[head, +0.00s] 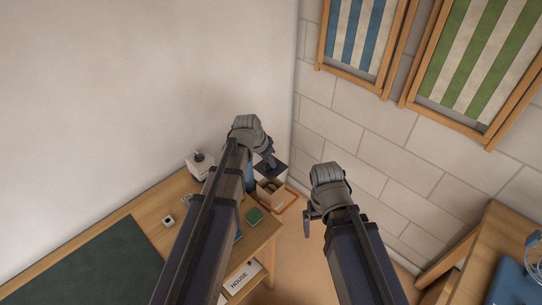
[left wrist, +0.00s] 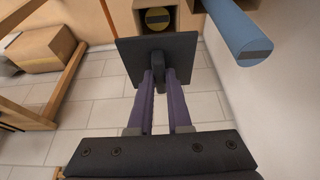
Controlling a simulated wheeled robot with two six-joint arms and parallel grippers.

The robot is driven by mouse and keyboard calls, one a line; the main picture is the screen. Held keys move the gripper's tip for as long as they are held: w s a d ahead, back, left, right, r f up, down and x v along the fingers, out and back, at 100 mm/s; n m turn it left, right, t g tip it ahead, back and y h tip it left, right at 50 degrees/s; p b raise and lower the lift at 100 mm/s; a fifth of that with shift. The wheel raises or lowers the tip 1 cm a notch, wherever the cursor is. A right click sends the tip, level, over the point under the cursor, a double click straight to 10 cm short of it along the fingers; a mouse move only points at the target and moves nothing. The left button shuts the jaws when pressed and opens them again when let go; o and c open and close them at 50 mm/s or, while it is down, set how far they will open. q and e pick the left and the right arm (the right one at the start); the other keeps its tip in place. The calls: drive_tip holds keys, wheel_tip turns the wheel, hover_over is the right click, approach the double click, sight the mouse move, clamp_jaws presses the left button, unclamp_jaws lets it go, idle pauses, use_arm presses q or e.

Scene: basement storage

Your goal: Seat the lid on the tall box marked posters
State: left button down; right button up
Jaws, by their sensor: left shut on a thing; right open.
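My left gripper (head: 268,158) is shut on the grip of a dark square lid (head: 272,169). The left wrist view shows the gripper's purple fingers (left wrist: 166,80) closed on the grip of this flat lid (left wrist: 130,62). In the head view the lid is over or beside a brown open box (head: 268,191); the exact gap cannot be told. An open brown box (left wrist: 180,41) with a round yellowish thing inside is partly hidden behind the lid in the left wrist view. No posters marking is readable. My right gripper (head: 308,220) is open and empty, right of the box.
A blue cylinder (left wrist: 238,28) is close to the lid's right in the left wrist view. A wooden desk (head: 150,215) holds a green block (head: 254,215), a white container (head: 198,166) and a dark mat (head: 95,262). Walls close the corner behind; framed stripes (head: 355,35) hang right.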

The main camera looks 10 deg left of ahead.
use_arm(q)
drive_tip(key=shift+f+b, duration=3.7)
drive_tip(key=shift+f+b, duration=0.75)
drive_tip(key=shift+f, duration=0.05)
drive_tip(key=c, duration=0.8)
unclamp_jaws()
drive_tip(key=shift+r, duration=0.1)
wheel_tip(320, 180, up, 7)
drive_tip(key=p, duration=0.7)
